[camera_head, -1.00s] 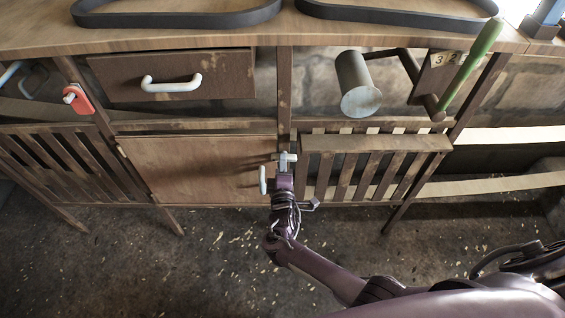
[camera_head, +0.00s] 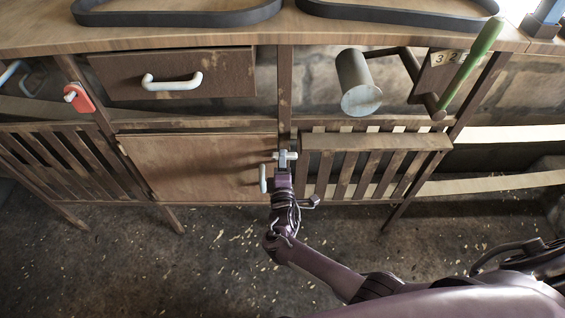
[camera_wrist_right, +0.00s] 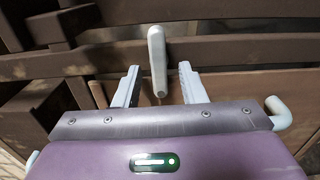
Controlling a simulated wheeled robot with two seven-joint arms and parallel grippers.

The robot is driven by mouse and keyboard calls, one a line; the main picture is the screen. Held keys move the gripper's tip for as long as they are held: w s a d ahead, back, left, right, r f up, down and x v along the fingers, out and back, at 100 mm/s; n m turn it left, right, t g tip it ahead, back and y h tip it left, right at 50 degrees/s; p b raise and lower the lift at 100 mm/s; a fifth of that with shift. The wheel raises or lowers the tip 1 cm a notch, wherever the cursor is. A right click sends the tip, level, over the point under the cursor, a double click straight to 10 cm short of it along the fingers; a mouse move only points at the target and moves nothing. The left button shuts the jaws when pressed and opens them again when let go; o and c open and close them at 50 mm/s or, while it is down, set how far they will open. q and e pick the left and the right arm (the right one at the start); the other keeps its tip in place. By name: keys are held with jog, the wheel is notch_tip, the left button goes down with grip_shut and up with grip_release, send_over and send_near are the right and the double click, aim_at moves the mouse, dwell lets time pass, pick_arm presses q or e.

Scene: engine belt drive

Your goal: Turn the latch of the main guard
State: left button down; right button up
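A pale latch (camera_head: 291,155) sits on the post between the wooden door and the slatted panel. In the right wrist view the latch (camera_wrist_right: 157,62) is a light, rounded bar, upright in that picture, lying between the two fingers. My right gripper (camera_head: 283,160) is at the latch in the head view. The right gripper (camera_wrist_right: 159,76) is open in the wrist view, with a gap visible on each side of the bar. The head view does not clearly separate fingers from latch. My left gripper is not in view.
A wooden door (camera_head: 200,165) with a white handle (camera_head: 263,178) is left of the gripper. A slatted panel (camera_head: 375,145) is to the right. Above are a drawer (camera_head: 175,75), a grey cylinder (camera_head: 358,85) and a green lever (camera_head: 470,65). Open floor lies below.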

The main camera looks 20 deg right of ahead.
pick_arm(q)
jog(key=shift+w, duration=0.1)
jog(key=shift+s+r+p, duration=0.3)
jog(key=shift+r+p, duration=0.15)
jog(key=shift+p, duration=0.05)
pick_arm(e)
jog(key=v, duration=0.7)
jog(key=shift+s, duration=0.4)
jog(key=shift+a, duration=0.1)
